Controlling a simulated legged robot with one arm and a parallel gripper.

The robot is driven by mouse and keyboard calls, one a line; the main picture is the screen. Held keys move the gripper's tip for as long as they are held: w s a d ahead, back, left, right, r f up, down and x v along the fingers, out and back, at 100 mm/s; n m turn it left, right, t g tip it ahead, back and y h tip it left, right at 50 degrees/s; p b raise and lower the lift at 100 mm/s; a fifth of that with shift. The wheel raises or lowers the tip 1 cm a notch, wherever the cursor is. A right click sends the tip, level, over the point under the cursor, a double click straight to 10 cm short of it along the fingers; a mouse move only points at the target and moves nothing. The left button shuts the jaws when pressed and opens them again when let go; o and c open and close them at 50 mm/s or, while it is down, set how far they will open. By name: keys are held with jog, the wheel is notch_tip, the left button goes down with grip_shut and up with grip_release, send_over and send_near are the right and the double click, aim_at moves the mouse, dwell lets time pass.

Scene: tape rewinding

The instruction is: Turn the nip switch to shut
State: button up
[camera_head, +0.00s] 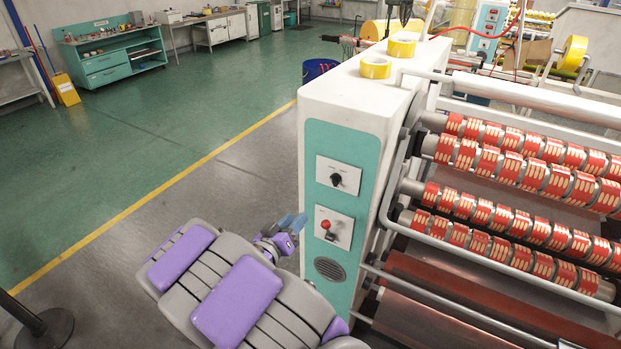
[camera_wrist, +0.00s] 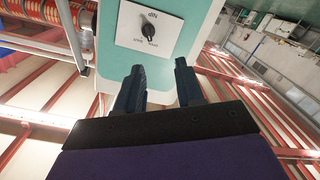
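The nip switch (camera_head: 336,179) is a small black knob on a white plate, high on the teal front of the machine's end cabinet. The knob looks turned at a slant to the plate. My gripper (camera_head: 291,222) is left of the cabinet and lower than the knob, apart from it. In the wrist view its two dark fingers (camera_wrist: 159,84) are spread with nothing between them.
A second white plate (camera_head: 334,228) with a red button sits below the switch plate, close to my fingertips. A round grille (camera_head: 329,269) is under it. Rollers with red tape (camera_head: 520,160) fill the right side. Green floor (camera_head: 190,120) to the left is free.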

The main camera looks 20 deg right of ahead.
send_near(333, 182)
jog(key=shift+h, duration=0.4)
jog(key=x, duration=0.6)
jog(key=shift+w+d+f, duration=0.2)
jog(key=shift+d+f, duration=0.1)
jog(key=shift+d, duration=0.05)
jog(key=shift+w+d, duration=0.25)
jog(key=shift+w, duration=0.05)
jog(key=shift+w+a+r, duration=0.1)
jog(key=shift+w+a, duration=0.2)
jog(key=shift+w, duration=0.15)
jog(key=shift+d, duration=0.5)
jog(key=shift+c, duration=0.4)
jog(key=shift+d, duration=0.15)
jog(key=shift+c, duration=0.7)
jog(key=c, duration=0.3)
grip_shut()
